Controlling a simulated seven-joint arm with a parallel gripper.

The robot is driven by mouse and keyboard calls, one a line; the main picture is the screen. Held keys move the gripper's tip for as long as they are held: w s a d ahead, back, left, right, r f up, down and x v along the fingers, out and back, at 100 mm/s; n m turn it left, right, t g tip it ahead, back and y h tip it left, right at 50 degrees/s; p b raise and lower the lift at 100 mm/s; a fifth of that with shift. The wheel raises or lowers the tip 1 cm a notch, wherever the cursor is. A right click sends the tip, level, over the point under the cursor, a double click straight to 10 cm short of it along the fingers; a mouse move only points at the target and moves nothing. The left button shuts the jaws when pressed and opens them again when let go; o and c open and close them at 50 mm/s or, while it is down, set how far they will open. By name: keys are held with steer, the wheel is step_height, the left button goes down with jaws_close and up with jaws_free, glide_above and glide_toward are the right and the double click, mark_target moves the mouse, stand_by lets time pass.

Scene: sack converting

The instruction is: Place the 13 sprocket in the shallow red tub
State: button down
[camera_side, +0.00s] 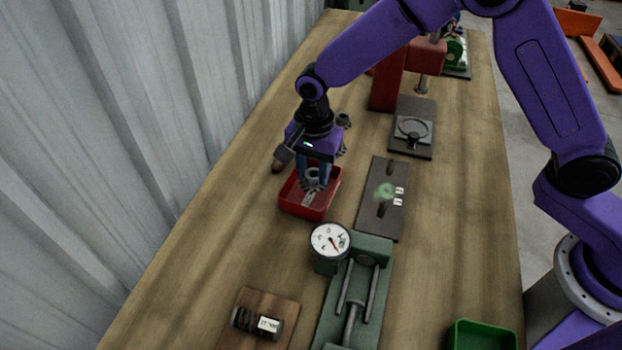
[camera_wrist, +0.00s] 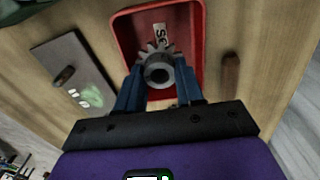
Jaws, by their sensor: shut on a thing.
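The shallow red tub (camera_side: 310,205) stands on the bench below my gripper, and in the wrist view the red tub (camera_wrist: 197,40) lies behind the fingers. A label, partly hidden, is on its floor. My gripper (camera_side: 314,184) is shut on a grey toothed sprocket (camera_wrist: 158,68) with a round hub and bore. The sprocket (camera_side: 313,176) is over or within the tub; I cannot tell whether it touches the floor. In the wrist view the blue fingers of my gripper (camera_wrist: 160,88) hold it from both sides. No number is readable on the sprocket.
A dark plate with pegs and labels (camera_side: 373,222) is right of the tub. A green fixture with a dial gauge (camera_side: 330,240) is in front. A wooden block with a dark coil-like part (camera_side: 280,310) and a green bin (camera_side: 482,335) are nearer. A red press (camera_side: 390,85) stands behind.

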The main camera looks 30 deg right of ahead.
steer(key=shift+w+a+f, duration=0.1)
steer(key=shift+w+f, duration=0.05)
steer(key=shift+f, duration=0.1)
steer(key=shift+w+f, duration=0.15)
steer(key=shift+f, duration=1.5)
steer(key=shift+f, duration=0.1)
steer(key=c, duration=0.7)
jaws_free()
step_height(320, 180, up, 12)
steer(key=shift+r, duration=0.15)
